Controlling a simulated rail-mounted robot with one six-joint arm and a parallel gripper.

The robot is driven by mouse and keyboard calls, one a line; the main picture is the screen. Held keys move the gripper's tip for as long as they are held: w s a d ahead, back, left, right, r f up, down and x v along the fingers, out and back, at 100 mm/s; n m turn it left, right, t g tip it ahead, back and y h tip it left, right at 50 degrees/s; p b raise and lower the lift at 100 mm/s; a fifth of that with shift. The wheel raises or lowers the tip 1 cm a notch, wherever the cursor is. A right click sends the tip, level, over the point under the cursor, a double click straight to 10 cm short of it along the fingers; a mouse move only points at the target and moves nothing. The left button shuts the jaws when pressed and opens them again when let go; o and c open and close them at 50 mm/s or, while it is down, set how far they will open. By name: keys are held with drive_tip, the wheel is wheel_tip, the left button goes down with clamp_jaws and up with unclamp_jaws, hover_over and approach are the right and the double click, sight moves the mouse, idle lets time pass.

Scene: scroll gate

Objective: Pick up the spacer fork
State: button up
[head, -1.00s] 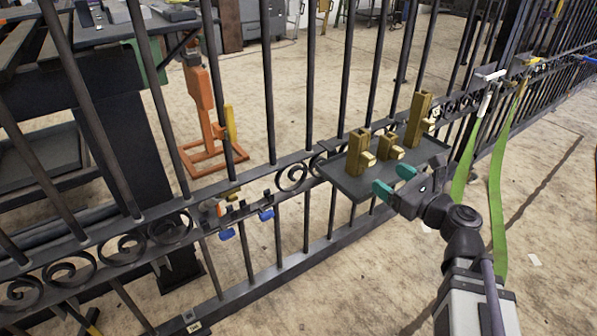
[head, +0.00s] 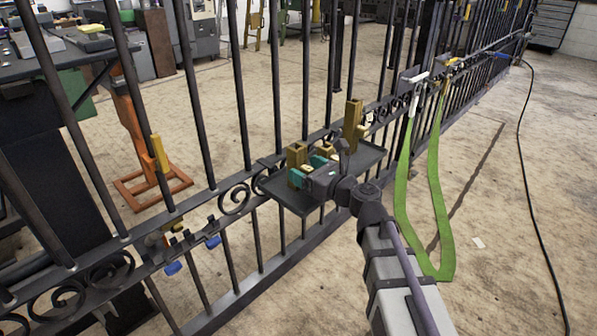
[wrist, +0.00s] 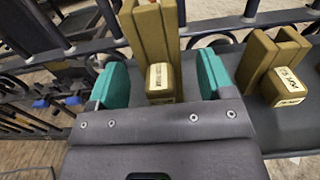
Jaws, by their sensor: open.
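Three brass pieces with small pale labels stand on a dark tray (head: 292,203) fixed at the gate. The label print is too small to tell surely which is the spacer fork. My gripper (wrist: 160,85) is open, its teal fingers on either side of the left brass piece (wrist: 152,38), which is tall with a labelled block at its front. A gap shows between fingers and piece. The left piece also shows in the head view (head: 297,153). The shorter middle piece (wrist: 268,72) stands right of my right finger. The tallest piece (head: 352,118) is at the tray's right.
The black gate (head: 243,100) with upright bars and scrolls runs just behind the tray. Clips with blue ends (head: 190,250) hang on its rail at left. A green strap (head: 433,190) hangs from the rail at right.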

sight(305, 166)
drive_tip(key=shift+w+a, duration=0.35)
drive_tip(key=shift+a, duration=0.05)
drive_tip(key=c, duration=1.3)
wheel_tip(305, 166, up, 10)
drive_tip(key=p, duration=1)
drive_tip(key=shift+r, duration=0.2)
drive_tip(key=shift+d+f, duration=0.1)
